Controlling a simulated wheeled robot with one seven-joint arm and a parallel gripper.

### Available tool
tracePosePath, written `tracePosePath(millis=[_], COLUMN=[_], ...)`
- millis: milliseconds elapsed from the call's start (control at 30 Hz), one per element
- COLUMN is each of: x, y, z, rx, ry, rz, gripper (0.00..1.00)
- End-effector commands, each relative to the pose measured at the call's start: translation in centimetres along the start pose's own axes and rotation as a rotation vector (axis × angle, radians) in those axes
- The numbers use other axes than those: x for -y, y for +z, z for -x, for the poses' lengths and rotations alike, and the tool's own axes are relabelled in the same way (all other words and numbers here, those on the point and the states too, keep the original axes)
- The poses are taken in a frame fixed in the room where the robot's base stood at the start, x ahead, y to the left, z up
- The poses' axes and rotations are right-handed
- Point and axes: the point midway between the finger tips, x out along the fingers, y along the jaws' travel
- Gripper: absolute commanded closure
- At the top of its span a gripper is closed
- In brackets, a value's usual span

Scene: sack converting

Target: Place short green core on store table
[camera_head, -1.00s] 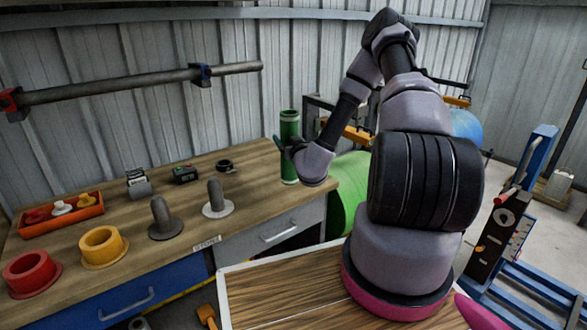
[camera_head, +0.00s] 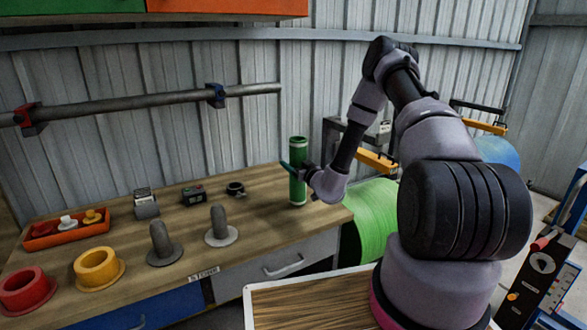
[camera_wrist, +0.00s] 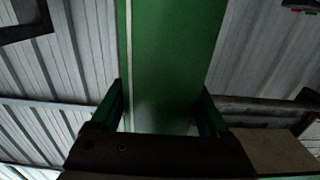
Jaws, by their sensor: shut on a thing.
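The short green core (camera_head: 298,158) is an upright green tube with a pale band near its top. It stands at or just above the right end of the wooden store table (camera_head: 262,200), which bears a STORE label on its front edge. I cannot tell whether its foot touches the top. My gripper (camera_head: 292,170) is shut on the core from the right side. In the wrist view the green core (camera_wrist: 170,60) fills the middle, between the two fingers of my gripper (camera_wrist: 165,108).
On the table are grey pegs (camera_head: 162,240), a yellow ring (camera_head: 98,267), a red ring (camera_head: 25,288), an orange tray (camera_head: 62,236) and small devices (camera_head: 193,194). A grey bar (camera_head: 150,105) runs along the wall behind. A large green roll (camera_head: 375,220) stands right of the table.

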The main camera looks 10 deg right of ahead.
Motion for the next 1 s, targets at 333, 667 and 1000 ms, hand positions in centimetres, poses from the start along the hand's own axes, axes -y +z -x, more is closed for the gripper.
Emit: tracePosePath(millis=[333,667,1000], x=[0.0,0.0,-0.1], y=[1.4,1.7,1.5], z=[0.0,0.0,2.4], rx=[-0.002,0.0,0.003], ry=[0.0,0.0,0.002], rz=[0.0,0.001,-0.002], gripper=[1.0,0.0,0.0])
